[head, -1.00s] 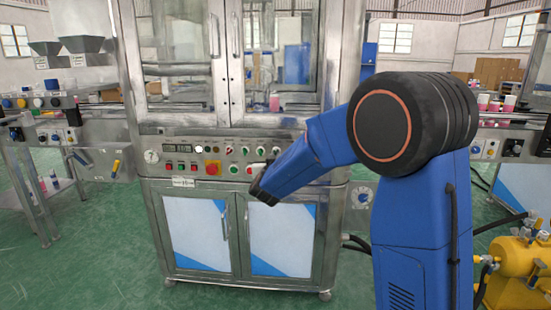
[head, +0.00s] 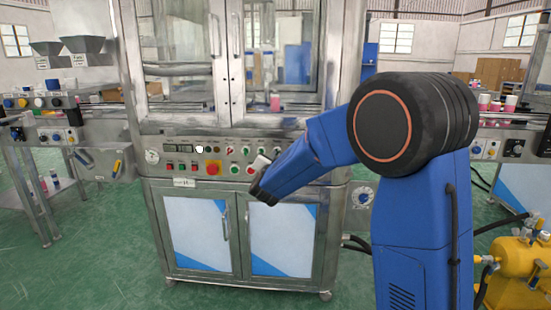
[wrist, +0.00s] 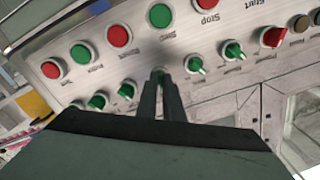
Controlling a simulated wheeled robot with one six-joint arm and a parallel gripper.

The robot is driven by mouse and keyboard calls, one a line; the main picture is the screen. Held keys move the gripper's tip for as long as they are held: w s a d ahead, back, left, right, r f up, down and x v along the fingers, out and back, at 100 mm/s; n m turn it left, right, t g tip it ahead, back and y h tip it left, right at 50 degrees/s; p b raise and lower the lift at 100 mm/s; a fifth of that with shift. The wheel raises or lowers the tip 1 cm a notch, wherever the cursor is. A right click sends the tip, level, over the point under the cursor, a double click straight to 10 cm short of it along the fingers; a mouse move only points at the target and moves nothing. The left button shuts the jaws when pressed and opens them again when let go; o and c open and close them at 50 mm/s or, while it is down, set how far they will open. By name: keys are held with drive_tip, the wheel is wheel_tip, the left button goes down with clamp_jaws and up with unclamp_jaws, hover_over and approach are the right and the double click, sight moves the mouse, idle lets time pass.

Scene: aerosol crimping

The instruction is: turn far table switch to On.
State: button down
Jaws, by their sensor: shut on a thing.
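A red switch (wrist: 272,38) and a green switch (wrist: 233,50) lie farther right. Red and green push buttons line the row above. Cabinet doors (head: 230,235) are below the panel and glass doors (head: 275,60) above. A yellow tank (head: 525,262) stands at the right.

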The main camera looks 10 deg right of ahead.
idle(0.4)
drive_tip(key=c, duration=1.9)
unclamp_jaws()
drive_tip(key=shift+s, duration=0.1)
drive_tip(key=v, duration=1.7)
drive_tip(key=shift+s, duration=0.15)
